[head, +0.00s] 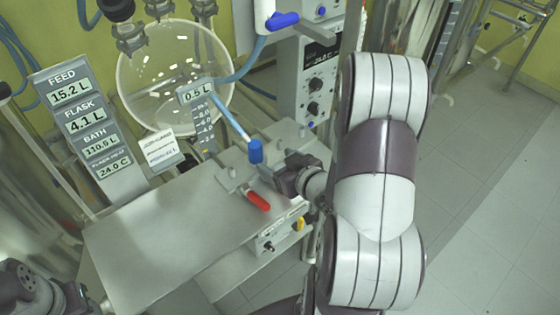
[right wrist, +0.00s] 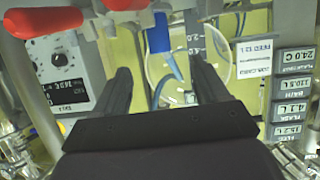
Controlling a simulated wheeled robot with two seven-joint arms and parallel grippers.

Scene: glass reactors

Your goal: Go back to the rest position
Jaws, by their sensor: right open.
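My right gripper (head: 272,178) is over the metal bench, close to a blue-capped valve (head: 256,151) and a red lever (head: 258,200). In the right wrist view, its two dark fingers (right wrist: 163,85) are spread apart with nothing held between them. The blue valve part (right wrist: 158,35) shows beyond the gap, and I cannot tell how far off it is. Part of my left arm shows at the lower left of the head view, with a dark end (head: 76,297) cut by the frame; its jaw state is unclear.
A round glass flask (head: 150,75) stands behind the metal bench (head: 150,245). A display panel (head: 82,125) is at left, and a control box with knobs (head: 318,80) is behind my right arm. Steel pipes (head: 415,30) stand at back right. Open floor (head: 485,215) lies at right.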

